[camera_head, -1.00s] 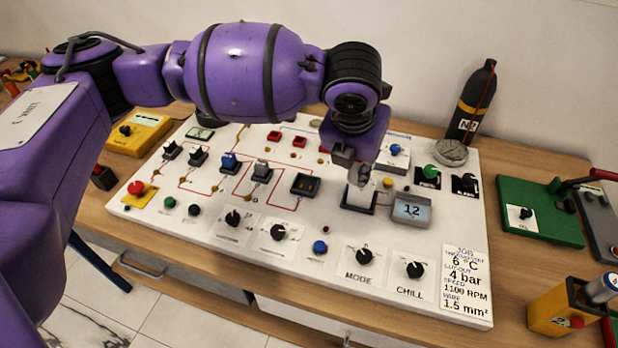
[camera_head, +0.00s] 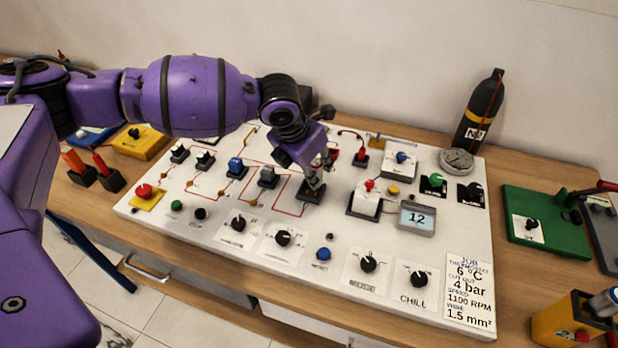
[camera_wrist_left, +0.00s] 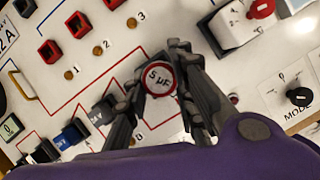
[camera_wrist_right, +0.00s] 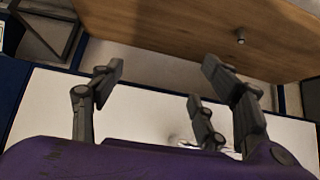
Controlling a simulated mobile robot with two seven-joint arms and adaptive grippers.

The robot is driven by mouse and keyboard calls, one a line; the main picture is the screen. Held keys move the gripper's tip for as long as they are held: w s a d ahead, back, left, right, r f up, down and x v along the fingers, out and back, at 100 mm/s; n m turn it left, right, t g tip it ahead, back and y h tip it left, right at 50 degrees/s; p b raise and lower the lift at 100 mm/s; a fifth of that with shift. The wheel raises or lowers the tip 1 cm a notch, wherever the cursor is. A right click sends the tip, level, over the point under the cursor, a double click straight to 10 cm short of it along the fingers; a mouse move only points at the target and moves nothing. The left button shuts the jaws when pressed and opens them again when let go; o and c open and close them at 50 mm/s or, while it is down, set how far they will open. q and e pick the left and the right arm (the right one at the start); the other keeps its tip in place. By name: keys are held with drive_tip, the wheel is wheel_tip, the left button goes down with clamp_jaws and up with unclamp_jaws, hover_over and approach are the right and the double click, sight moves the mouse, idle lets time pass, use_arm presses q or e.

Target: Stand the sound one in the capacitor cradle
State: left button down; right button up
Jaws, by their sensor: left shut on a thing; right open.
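My left gripper (camera_head: 312,186) is shut on a round capacitor (camera_wrist_left: 160,77), whose white, red-rimmed top reads "5 µF" in the left wrist view. In the head view the gripper points down at a dark socket (camera_head: 309,197), which looks like the cradle. The fingers hide most of the capacitor, so I cannot tell whether it is seated there or just above. Red holders (camera_wrist_left: 50,51) beside the numbers 1, 2 and 3 look empty in the left wrist view. My right gripper (camera_wrist_right: 165,72) is open and empty, seen only in the right wrist view.
A white block with a red knob (camera_head: 369,185) stands right of my left gripper, beside a display (camera_head: 417,218) reading 12. Upright switches (camera_head: 236,167) stand to its left. Several dials line the panel's front. A dark bottle (camera_head: 480,112) stands behind.

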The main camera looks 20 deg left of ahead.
use_arm(q)
drive_tip(key=shift+w+a+f, duration=0.1)
drive_tip(key=shift+a+f, duration=0.25)
drive_tip(key=shift+f, duration=0.05)
drive_tip(key=shift+a+f, duration=0.15)
drive_tip(key=shift+f, duration=1.6)
drive_tip(key=shift+f, duration=0.1)
drive_tip(key=c, duration=1.5)
unclamp_jaws()
drive_tip(key=shift+o, duration=0.2)
drive_tip(key=shift+r, duration=0.35)
drive_tip(key=v, duration=1.1)
drive_tip(key=shift+r+p, duration=0.25)
drive_tip(key=shift+p, duration=0.05)
